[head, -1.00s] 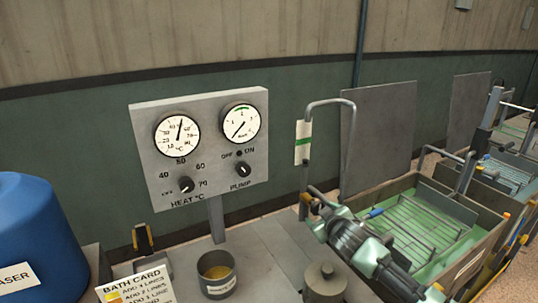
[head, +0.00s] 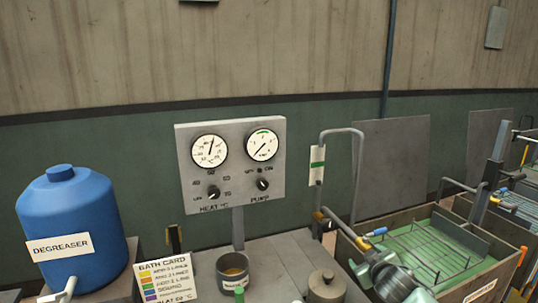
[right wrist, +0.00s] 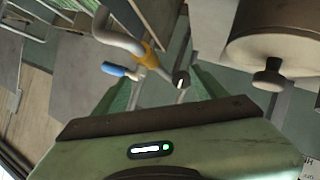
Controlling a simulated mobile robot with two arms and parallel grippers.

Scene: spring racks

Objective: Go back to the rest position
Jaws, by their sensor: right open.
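My right gripper (head: 366,266) is at the lower right of the head view, in front of the green-floored bath and just below the bent pipe's spout. In the right wrist view its two green fingers stand apart (right wrist: 165,85), with nothing held between them. The spout (right wrist: 155,62), with its yellow collar and blue lever, shows beyond the fingers; I cannot tell how near it is. My left gripper is in neither view.
The bath (head: 491,273) and its wire rack lie at the right. A lidded pot (head: 326,287), a small cup (head: 232,268), the bath card (head: 165,278) and a blue degreaser drum (head: 70,215) stand along the bench. The gauge panel (head: 232,175) rises behind.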

